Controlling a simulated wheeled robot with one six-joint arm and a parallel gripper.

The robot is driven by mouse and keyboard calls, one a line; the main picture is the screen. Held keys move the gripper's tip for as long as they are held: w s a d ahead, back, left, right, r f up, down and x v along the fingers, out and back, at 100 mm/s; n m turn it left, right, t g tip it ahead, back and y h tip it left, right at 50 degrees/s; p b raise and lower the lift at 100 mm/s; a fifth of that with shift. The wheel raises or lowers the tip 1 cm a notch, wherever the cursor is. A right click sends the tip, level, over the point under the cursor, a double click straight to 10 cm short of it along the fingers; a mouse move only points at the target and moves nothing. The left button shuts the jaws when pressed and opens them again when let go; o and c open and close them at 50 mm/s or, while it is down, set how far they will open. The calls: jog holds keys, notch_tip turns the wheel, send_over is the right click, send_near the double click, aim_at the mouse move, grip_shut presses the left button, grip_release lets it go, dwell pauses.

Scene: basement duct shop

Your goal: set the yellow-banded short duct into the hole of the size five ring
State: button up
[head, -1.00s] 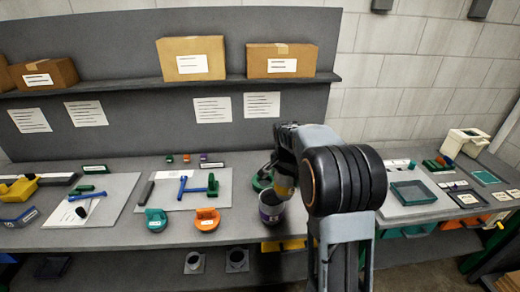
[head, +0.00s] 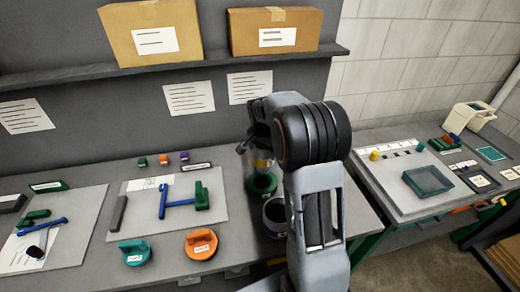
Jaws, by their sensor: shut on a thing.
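My gripper (head: 252,146) points down near the back right of the bench and is shut on the yellow-banded short duct (head: 262,162), mostly hidden by my arm. The duct is right above a green ring (head: 262,185); I cannot tell whether it touches the ring or is in its hole. A teal ring (head: 135,253) and an orange ring (head: 201,244) lie near the front edge, each with a handle and a white label. The labels are too small to read, so I cannot tell which ring is size five.
A dark pot (head: 275,214) stands just in front of the green ring, close to my arm. A grey board (head: 140,222) with blue and green parts lies to the left. Small coloured blocks (head: 163,159) stand behind it. A second bench (head: 385,152) is on the right.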

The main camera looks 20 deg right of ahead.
aim_at(263, 164)
jog(key=shift+w+a+f+b, duration=0.1)
jog(key=shift+w+f+b, duration=0.1)
jog(key=shift+f, duration=0.3)
jog(key=shift+w+f+b, duration=0.1)
jog(key=shift+f+b, duration=0.05)
jog(key=shift+f, duration=0.35)
jog(key=shift+s+f+b, duration=0.15)
jog(key=shift+f+b, duration=1.45)
jog(key=shift+f, duration=0.85)
jog(key=shift+f+b, duration=0.25)
jog(key=shift+b, duration=0.05)
jog(key=shift+f+b, duration=1.35)
jog(key=shift+f, duration=0.4)
jog(key=shift+f, duration=0.15)
jog(key=o, duration=0.9)
jog(key=r, duration=0.4)
jog(key=a+r, duration=0.1)
jog(key=r, duration=0.4)
jog(key=s+r+b, duration=0.1)
jog(key=r, duration=0.3)
jog(key=shift+a+r, duration=0.2)
jog(key=shift+r, duration=0.2)
